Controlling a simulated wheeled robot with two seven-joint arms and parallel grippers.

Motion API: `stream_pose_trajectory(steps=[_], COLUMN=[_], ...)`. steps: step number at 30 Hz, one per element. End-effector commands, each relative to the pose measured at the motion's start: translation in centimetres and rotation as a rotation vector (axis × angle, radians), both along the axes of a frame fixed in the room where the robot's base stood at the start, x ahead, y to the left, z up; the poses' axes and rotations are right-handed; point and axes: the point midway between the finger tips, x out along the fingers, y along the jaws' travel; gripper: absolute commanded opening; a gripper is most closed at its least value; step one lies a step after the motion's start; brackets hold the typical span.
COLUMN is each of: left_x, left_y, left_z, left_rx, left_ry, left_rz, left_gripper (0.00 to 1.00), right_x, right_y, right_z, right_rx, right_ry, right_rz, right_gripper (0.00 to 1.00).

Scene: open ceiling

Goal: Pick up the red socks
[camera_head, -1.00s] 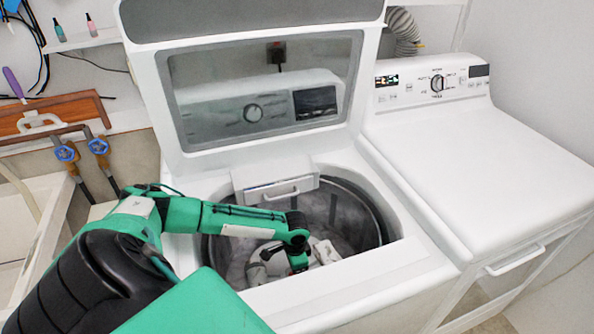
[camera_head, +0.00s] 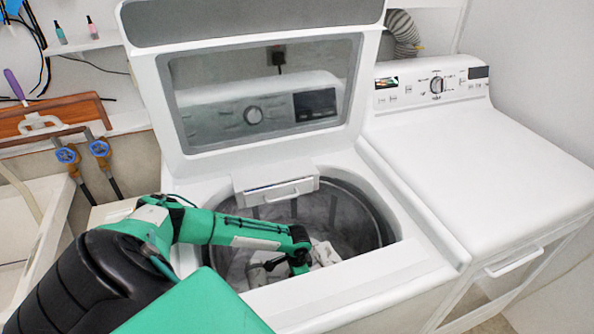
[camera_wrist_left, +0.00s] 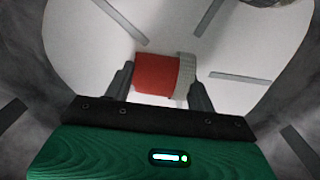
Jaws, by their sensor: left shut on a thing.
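The red sock (camera_wrist_left: 157,74), with a grey ribbed cuff (camera_wrist_left: 187,76), shows in the left wrist view at the bottom of the washer drum. My left gripper (camera_wrist_left: 160,88) is shut on it, one finger at each side. My right gripper is in neither view.
The washer's lid (camera_head: 262,95) stands open behind the drum (camera_head: 350,215). A closed white dryer (camera_head: 480,165) stands to the right. Pipes with blue valves (camera_head: 67,155) are at the left.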

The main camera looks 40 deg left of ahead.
Motion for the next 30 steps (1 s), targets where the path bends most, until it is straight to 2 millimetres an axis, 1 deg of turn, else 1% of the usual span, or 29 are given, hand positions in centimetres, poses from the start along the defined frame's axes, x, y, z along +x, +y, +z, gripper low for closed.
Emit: stream_pose_trajectory(steps=[8,11,14,17,20,24,30], left_x=[0.0,0.0,0.1,0.1,0.1,0.1,0.1], left_y=[0.0,0.0,0.0,0.1,0.1,0.1,0.0], left_z=[0.2,0.7,1.8,3.5,5.9,9.8,14.8], left_rx=[0.0,-0.001,-0.001,0.0,0.001,0.001,0.001], left_ry=[-0.001,-0.002,-0.002,-0.002,-0.005,-0.005,-0.005], left_rz=[0.0,0.0,-0.001,-0.002,-0.002,-0.001,-0.002], left_gripper=[0.33,0.33,0.33,0.33,0.33,0.33,0.33], right_x=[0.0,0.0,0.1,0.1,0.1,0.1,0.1], right_y=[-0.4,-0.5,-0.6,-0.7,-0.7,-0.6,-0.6], right_z=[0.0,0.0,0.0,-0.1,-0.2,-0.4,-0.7], right_rx=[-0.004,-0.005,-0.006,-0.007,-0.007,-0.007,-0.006], right_ry=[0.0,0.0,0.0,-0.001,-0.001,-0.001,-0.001], right_rz=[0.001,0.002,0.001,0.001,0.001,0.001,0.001], right_gripper=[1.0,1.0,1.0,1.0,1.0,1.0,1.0])
